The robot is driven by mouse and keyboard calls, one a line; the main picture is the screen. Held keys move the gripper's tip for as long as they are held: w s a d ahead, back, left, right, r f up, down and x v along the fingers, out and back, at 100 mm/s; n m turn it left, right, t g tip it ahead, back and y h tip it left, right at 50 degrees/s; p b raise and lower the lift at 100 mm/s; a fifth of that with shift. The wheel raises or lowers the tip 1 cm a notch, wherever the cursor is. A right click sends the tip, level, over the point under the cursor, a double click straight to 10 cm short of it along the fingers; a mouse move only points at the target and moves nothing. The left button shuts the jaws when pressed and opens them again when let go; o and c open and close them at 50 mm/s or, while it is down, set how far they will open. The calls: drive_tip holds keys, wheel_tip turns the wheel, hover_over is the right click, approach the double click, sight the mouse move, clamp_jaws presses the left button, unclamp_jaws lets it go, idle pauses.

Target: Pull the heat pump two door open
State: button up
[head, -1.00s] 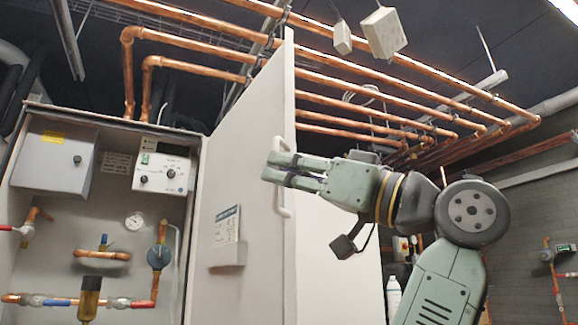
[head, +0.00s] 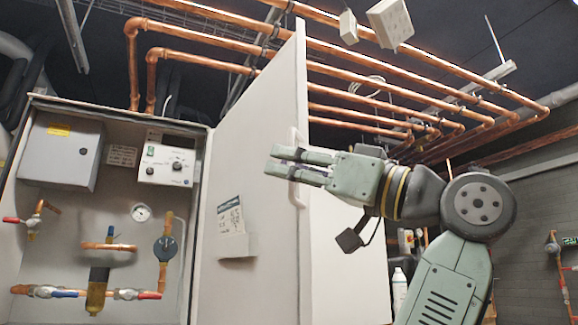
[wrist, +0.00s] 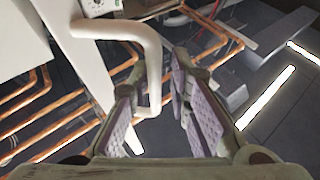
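The heat pump two door (head: 250,190) is a pale panel standing swung out from its cabinet (head: 112,205), whose inside is exposed. A white bar handle (head: 299,140) is on the door near its free edge. My gripper (head: 277,162) is at the handle, with its fingertips reaching past it to the left. In the wrist view the handle (wrist: 152,60) runs down between the two fingers of my gripper (wrist: 157,108). The fingers are apart, with a visible gap between the handle and the right finger. Contact with the left finger is unclear.
Inside the cabinet are a grey box (head: 60,152), a control unit (head: 168,165), a gauge (head: 141,212) and copper pipework with valves. Copper pipes (head: 420,75) run overhead. A white bottle (head: 399,288) stands behind my arm at the right.

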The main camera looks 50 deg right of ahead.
drive_tip(key=v, duration=1.1)
drive_tip(key=shift+s+f, duration=0.15)
drive_tip(key=shift+s, duration=0.2)
drive_tip(key=shift+d, duration=0.15)
